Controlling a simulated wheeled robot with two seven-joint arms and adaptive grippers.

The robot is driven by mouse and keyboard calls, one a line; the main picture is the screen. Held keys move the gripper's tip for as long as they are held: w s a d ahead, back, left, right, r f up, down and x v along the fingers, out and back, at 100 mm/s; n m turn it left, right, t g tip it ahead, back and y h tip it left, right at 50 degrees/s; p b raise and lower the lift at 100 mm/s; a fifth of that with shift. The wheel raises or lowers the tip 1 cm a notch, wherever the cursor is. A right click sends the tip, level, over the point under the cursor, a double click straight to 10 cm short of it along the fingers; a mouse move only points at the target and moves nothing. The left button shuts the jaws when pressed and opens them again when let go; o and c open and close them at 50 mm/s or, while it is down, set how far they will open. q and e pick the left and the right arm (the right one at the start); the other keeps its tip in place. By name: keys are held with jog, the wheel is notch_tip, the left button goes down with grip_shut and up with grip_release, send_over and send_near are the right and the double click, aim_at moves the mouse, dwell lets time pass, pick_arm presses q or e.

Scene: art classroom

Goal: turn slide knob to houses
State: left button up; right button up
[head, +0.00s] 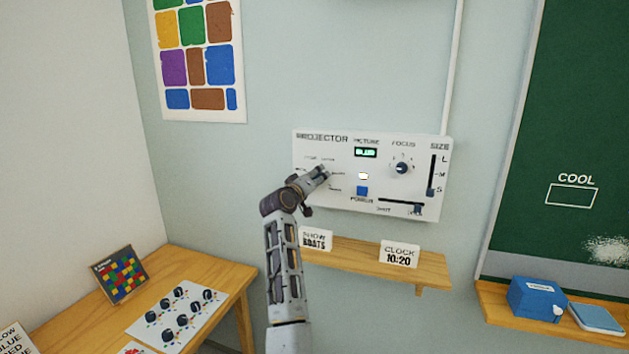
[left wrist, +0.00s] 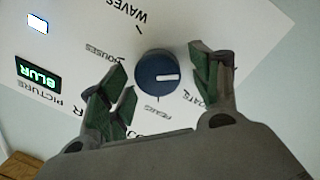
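The slide knob (left wrist: 152,69) is dark blue with a white pointer mark, on the white projector panel (head: 310,207). In the left wrist view it sits between the fingers of my left gripper (left wrist: 163,83), which are open with gaps beside it. The pointer lies toward the right of that view, near the partly covered "BOATS" label (left wrist: 197,99). The "HOUSES" label (left wrist: 103,53) is left of the knob, "WAVES" above, "PEAKS" below. In the head view my left gripper (head: 322,174) hides the knob. My right gripper is out of view.
The panel also has a green "BLUR" display (head: 365,153), a blue power button (head: 362,191), a focus knob (head: 402,168) and sliders. Below, a wooden shelf (head: 345,254) holds a "SHOW BOATS" card (head: 316,239) and a "CLOCK 10:20" card (head: 399,254).

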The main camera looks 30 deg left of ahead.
pick_arm(q)
jog(key=c, duration=1)
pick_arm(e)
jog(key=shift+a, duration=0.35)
